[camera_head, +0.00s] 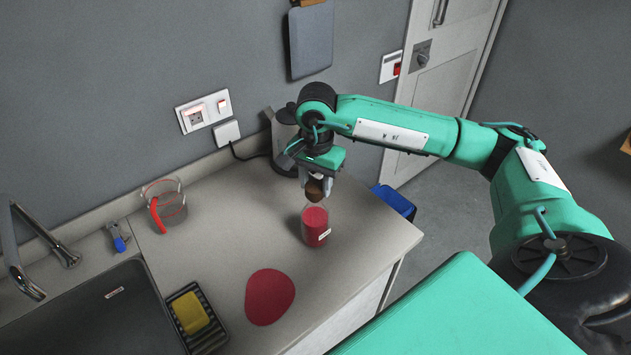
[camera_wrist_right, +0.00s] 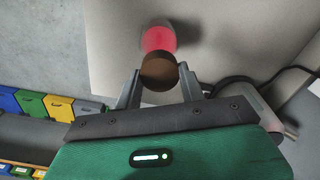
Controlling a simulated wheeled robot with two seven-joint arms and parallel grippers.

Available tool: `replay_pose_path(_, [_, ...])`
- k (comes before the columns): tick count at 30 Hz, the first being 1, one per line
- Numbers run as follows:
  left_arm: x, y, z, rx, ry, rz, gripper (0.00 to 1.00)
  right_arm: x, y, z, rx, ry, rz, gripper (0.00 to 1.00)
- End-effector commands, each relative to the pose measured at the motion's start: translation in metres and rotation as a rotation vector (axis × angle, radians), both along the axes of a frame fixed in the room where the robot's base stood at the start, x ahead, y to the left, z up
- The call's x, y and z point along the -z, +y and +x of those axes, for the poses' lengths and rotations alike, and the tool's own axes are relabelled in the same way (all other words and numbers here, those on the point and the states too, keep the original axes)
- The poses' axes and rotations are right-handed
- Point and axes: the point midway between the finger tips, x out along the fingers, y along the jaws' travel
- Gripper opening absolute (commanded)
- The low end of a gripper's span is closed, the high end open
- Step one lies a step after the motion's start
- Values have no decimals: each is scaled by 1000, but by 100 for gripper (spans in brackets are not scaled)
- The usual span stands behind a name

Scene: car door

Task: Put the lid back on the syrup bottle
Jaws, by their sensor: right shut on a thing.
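The syrup bottle (camera_head: 315,228) stands upright on the counter, clear with red contents and a small white label. It also shows in the right wrist view (camera_wrist_right: 158,38), beyond the lid. The brown round lid (camera_head: 314,190) is between the fingers of my right gripper (camera_head: 316,186), which is shut on it just above the bottle's mouth. In the right wrist view the lid (camera_wrist_right: 159,71) sits between the fingertips and overlaps the bottle's near end. I cannot tell whether lid and bottle touch. My left gripper is not in view.
A dark red round mat (camera_head: 269,297) lies on the counter (camera_head: 235,225) in front of the bottle. A glass jug (camera_head: 165,206) stands at the back left. A yellow sponge (camera_head: 190,312) lies on a rack beside the sink. A blue bin (camera_head: 394,201) is past the counter's right edge.

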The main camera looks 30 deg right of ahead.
Motion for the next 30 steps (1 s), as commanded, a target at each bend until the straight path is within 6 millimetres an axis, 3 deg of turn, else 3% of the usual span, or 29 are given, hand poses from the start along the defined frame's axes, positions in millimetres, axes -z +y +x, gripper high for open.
replay_pose_path(30, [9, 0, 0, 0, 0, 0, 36, 1, 0, 0, 0, 1, 0, 19])
